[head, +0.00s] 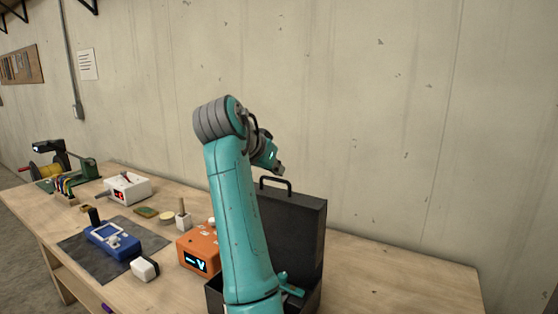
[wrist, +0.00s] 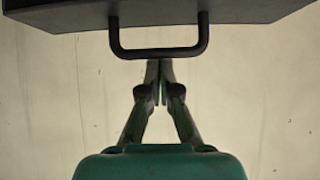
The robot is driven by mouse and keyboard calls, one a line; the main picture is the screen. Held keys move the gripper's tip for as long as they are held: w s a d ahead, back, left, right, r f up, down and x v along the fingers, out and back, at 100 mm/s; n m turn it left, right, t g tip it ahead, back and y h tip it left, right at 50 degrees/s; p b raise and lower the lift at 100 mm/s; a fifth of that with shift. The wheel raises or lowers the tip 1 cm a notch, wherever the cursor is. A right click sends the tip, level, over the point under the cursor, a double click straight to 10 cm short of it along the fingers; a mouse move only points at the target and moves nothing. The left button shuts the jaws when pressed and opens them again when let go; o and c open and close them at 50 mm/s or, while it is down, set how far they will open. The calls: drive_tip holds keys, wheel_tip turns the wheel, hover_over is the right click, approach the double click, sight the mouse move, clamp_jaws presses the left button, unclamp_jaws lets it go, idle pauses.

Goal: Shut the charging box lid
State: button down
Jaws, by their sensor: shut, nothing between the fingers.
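The charging box is a dark case at the bench's front, its lid (head: 302,228) standing open, roughly upright. A black handle (head: 275,181) is on the lid's top edge. The box's lower part (head: 214,297) is mostly hidden behind my arm. My gripper (head: 279,170) is above the lid near the handle, partly hidden by my wrist. In the wrist view, the lid (wrist: 240,8) spans the top and its handle (wrist: 160,53) hangs into view. My gripper's fingertips (wrist: 160,68) are together and empty, close to the handle bar; I cannot tell if they touch.
An orange meter (head: 198,252) stands left of the box. A blue device (head: 112,240) and a white block (head: 145,268) are on a dark mat. A white box (head: 127,188) and a green spool stand (head: 75,168) are farther left. The bench right of the box (head: 400,275) is clear.

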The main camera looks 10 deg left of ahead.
drive_tip(key=shift+s+a+f, duration=0.1)
drive_tip(key=shift+s+f, duration=0.05)
drive_tip(key=shift+s, duration=0.1)
drive_tip(key=shift+s, duration=0.1)
drive_tip(key=shift+s+a+f+t+h, duration=0.25)
drive_tip(key=shift+s+a+t+h, duration=0.1)
drive_tip(key=shift+s+t, duration=0.35)
drive_tip(key=s+a+f+t+h, duration=0.1)
drive_tip(key=s+a+f+t, duration=0.1)
drive_tip(key=s+f+t, duration=0.3)
drive_tip(key=s+a+f+t+h, duration=0.1)
drive_tip(key=s+a+f, duration=0.2)
drive_tip(key=s, duration=0.5)
drive_tip(key=s+f+t+h, duration=0.1)
drive_tip(key=s+f+t, duration=0.1)
drive_tip(key=f, duration=0.5)
drive_tip(key=s+a+f+t+h, duration=0.1)
drive_tip(key=s+f+t, duration=0.1)
drive_tip(key=f, duration=0.6)
drive_tip(key=shift+s+a+t, duration=0.15)
drive_tip(key=shift+s+t, duration=0.25)
drive_tip(key=shift+t, duration=0.4)
drive_tip(key=shift+r, duration=0.1)
